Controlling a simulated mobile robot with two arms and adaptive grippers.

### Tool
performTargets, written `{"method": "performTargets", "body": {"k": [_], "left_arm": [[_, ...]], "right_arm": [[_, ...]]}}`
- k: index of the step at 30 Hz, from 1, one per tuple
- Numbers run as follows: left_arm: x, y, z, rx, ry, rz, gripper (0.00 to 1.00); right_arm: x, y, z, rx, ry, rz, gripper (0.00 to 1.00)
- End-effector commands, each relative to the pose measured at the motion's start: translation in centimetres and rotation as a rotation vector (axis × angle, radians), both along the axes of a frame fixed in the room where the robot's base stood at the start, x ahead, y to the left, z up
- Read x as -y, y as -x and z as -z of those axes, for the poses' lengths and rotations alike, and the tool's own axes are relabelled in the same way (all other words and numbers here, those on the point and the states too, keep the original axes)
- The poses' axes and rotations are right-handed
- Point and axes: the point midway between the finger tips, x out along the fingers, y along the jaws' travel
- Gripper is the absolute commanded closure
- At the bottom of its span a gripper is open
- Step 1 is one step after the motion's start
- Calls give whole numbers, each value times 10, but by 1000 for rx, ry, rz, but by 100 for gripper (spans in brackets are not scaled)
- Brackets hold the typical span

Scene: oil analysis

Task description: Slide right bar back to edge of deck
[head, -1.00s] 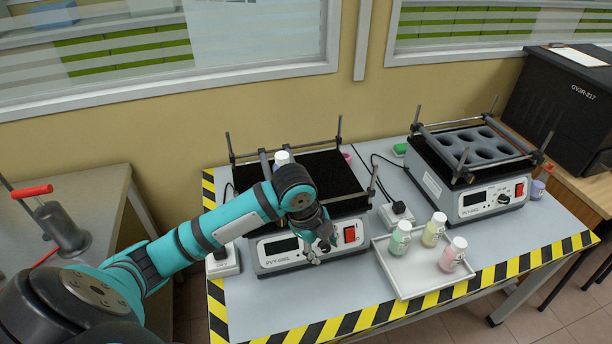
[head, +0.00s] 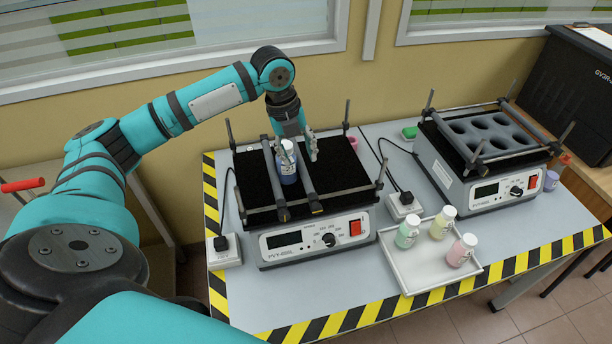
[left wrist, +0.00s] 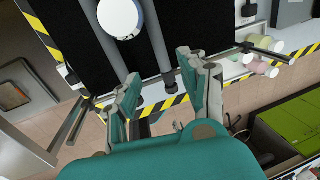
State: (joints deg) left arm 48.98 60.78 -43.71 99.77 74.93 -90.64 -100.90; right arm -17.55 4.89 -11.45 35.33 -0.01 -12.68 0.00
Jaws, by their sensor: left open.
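The right bar (head: 308,188) is a dark rod lying front to back across the black deck (head: 345,168) of the middle shaker. A blue bottle (head: 287,166) with a white cap stands just left of it, between it and the left bar (head: 276,184). My left gripper (head: 303,148) is open and points down over the rear part of the right bar, close to the bottle. In the left wrist view, the right bar (left wrist: 160,42) runs between the spread fingers (left wrist: 160,72), and the bottle's white cap (left wrist: 120,18) is beside it. Contact cannot be told. My right gripper is out of view.
Upright posts stand at the deck corners, including the rear right post (head: 346,117). A tray (head: 408,275) with three small bottles lies right of the shaker. A second shaker (head: 490,185) with a holed rack stands farther right. The deck right of the bar is clear.

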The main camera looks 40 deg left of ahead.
Motion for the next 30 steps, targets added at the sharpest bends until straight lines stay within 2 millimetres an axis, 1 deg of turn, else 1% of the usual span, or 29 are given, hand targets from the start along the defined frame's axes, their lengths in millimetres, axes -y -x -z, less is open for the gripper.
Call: {"method": "performTargets", "body": {"k": [1, 3, 9, 15, 19, 27, 30], "left_arm": [[2, 0, 11, -6, 0, 1, 56], [4, -3, 26, -4, 2, 1, 56], [9, -9, 65, -4, 1, 0, 56], [12, -13, 90, -2, 0, -1, 56], [13, -14, 96, 0, 0, 0, 56], [13, -14, 97, 1, -1, 0, 56], [13, -14, 97, 1, -1, 0, 69]], "right_arm": [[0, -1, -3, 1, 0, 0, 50], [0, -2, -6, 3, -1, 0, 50], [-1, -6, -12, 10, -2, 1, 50], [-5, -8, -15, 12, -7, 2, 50], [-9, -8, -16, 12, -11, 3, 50], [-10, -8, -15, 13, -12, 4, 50], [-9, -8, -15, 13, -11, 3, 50]]}}
